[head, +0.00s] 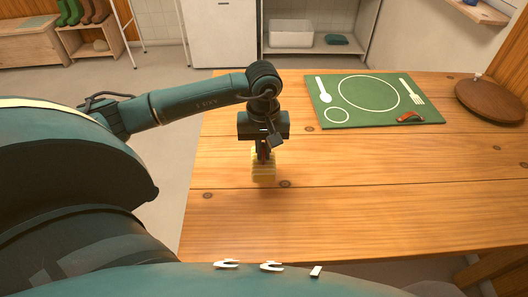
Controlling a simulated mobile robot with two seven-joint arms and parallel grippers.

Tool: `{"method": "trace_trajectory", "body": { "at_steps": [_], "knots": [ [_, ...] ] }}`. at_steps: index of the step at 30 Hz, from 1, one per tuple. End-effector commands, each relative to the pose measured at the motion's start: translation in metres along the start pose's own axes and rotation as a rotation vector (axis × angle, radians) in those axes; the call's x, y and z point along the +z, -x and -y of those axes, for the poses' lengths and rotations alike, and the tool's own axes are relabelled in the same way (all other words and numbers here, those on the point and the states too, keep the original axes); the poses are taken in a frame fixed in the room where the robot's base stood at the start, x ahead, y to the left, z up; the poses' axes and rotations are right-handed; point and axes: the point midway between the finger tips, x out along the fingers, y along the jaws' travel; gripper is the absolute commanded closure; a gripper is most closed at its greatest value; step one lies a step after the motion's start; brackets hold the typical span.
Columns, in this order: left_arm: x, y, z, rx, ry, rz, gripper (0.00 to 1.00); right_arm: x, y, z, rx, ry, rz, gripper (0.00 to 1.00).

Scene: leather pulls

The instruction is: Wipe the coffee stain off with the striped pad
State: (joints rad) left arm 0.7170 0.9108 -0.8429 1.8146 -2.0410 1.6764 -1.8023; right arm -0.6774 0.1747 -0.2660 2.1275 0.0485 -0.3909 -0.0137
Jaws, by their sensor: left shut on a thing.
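The striped pad (263,173) is a small yellowish block with pale bands, over the left part of the wooden table (350,210). My left gripper (263,155) points down and is shut on the pad from above. The pad looks at or very near the table top; I cannot tell if it touches. I see no clear coffee stain; the small dark spots on the planks look like wood knots, and the area under the pad and gripper is hidden. My right gripper is not in view.
A green mat (435,117) with white plate and cutlery outlines lies at the back, a reddish-brown leather item (410,117) on its front edge. A round brown wooden board (492,100) lies at the right. The table's middle and front are clear.

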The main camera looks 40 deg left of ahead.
Motion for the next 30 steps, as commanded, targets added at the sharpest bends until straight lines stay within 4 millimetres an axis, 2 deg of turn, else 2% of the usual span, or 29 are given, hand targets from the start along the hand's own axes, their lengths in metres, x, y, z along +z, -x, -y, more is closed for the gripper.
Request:
{"method": "trace_trajectory", "body": {
  "at_steps": [3, 9, 30],
  "knots": [
    [-0.001, 0.015, 0.000, 0.001, 0.005, -0.002, 1.00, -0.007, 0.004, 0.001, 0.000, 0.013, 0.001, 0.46],
    [0.000, 0.027, 0.001, 0.001, 0.012, 0.000, 1.00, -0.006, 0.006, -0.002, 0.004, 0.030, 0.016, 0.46],
    [0.000, 0.029, 0.001, 0.001, 0.014, 0.000, 1.00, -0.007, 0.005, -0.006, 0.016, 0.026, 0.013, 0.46]
  ]
}}
